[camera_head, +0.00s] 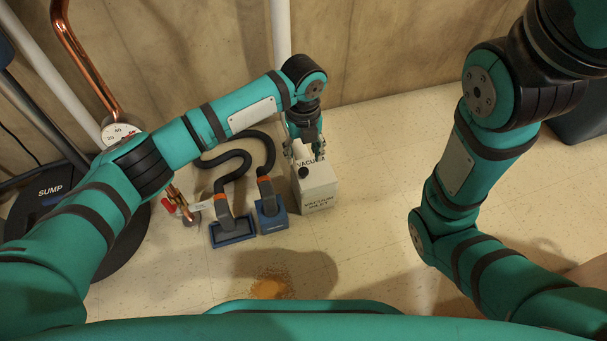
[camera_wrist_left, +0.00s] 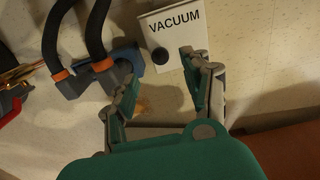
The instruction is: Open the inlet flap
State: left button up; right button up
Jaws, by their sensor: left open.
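The vacuum inlet (camera_head: 318,193) is a small white box on the floor, with "VACUUM INLET" on its front. The panel looks closed. My left gripper (camera_head: 304,154) is open and empty over the box, pointing down. In the left wrist view its fingers (camera_wrist_left: 158,72) are spread near the panel's lower edge, with the black spot between their tips. Contact cannot be told. My right gripper is out of view.
Two blue floor nozzles (camera_head: 233,231) (camera_head: 272,215) with black hoses stand close left of the box. A copper valve with a red handle (camera_head: 169,206) and the sump (camera_head: 52,191) lie farther left. Spilled tan grains (camera_head: 268,288) lie in front. Floor right of the box is clear.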

aim_at(303, 170)
pick_arm(q)
notch_tip(303, 170, down, 7)
jog(key=b, duration=0.3)
jog(key=shift+r+b, duration=0.15)
jog(key=shift+b, duration=0.15)
grip_shut()
